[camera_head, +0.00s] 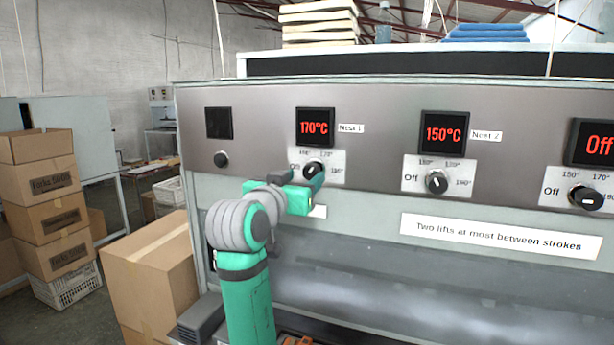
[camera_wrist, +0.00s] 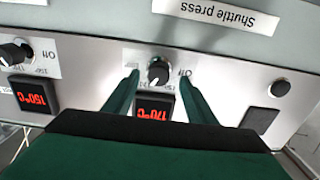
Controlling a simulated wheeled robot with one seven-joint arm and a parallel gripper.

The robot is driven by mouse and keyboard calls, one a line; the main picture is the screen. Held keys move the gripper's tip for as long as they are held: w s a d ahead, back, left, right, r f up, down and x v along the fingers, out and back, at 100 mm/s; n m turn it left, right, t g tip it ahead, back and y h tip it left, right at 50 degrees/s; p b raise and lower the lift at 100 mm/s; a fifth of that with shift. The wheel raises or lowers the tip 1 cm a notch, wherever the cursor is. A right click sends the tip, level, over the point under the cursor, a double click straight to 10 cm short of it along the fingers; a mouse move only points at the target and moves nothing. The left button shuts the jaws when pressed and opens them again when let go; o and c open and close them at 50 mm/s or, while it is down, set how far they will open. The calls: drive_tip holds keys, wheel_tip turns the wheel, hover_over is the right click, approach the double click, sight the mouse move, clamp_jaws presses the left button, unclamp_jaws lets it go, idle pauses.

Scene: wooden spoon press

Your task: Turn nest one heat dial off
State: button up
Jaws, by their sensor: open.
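The nest one heat dial (camera_head: 313,169) is a black knob on a white scale plate, below a display (camera_head: 315,127) reading 170°C in red and labelled Nest 1. My gripper (camera_head: 314,182) is in front of the dial and partly covers its plate in the head view. In the wrist view, which is upside down, the dial (camera_wrist: 158,71) sits between the two green fingers of my open gripper (camera_wrist: 158,78). One finger is on each side, with gaps to the knob; contact does not show. The knob's white mark points toward the display side, away from Off.
The nest two dial (camera_head: 437,181) and its 150°C display (camera_head: 444,133) are to the right. A third dial (camera_head: 585,197) has a display (camera_head: 593,144) reading Off. A small black knob (camera_head: 221,159) is left. Cardboard boxes (camera_head: 153,273) stand beside the press.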

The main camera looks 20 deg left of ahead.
sight(309, 175)
drive_tip(key=shift+w+d, duration=0.2)
drive_tip(key=shift+w, duration=1.55)
drive_tip(key=c, duration=1)
drive_tip(key=shift+c, duration=0.2)
